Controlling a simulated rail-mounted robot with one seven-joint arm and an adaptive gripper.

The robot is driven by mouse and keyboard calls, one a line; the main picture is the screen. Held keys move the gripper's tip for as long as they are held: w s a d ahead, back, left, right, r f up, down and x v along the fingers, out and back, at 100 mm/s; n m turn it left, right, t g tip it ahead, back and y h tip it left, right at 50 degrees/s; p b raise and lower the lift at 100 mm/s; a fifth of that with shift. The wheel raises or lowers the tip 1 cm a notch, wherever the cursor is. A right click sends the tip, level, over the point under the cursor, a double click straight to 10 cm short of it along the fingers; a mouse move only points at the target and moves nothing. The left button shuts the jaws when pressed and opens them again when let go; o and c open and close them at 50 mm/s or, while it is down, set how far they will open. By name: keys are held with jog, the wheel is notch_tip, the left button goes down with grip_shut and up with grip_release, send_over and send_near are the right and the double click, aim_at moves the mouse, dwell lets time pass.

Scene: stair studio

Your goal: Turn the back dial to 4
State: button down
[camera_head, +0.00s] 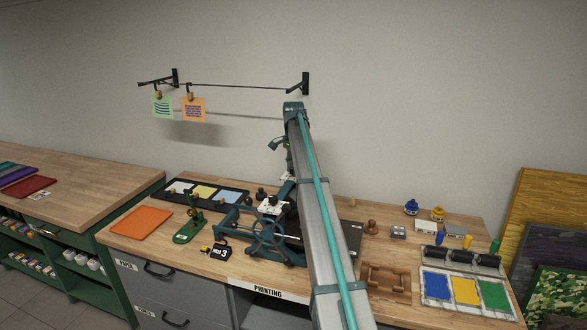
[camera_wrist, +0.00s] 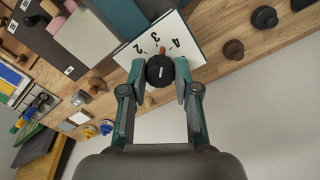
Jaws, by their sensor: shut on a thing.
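In the wrist view, a black round dial knob (camera_wrist: 160,71) with a short white mark sits over a white dial plate (camera_wrist: 191,39) printed with black numbers. A 4 is readable on the plate, with other numbers to its left and a small orange-red mark beside the knob. My gripper (camera_wrist: 161,76) is shut on the knob, one finger on each side. The lower numbers are hidden by knob and fingers. In the head view, the back dial's plate (camera_head: 287,177) is small at the press's far end, its setting too small to read; another white plate (camera_head: 270,207) lies nearer.
The teal press with its spoked wheel (camera_head: 266,234) stands on the wooden bench around my arm. Ink jars (camera_head: 411,207) and a coloured ink tray (camera_head: 465,290) are at right. A card line (camera_head: 235,87) hangs on the wall.

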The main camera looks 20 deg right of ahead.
jog(key=m, duration=0.6)
dwell(0.5)
jog(key=c, duration=0.8)
grip_release()
jog(key=shift+c, duration=0.2)
jog(key=shift+r, duration=0.1)
notch_tip(320, 180, up, 12)
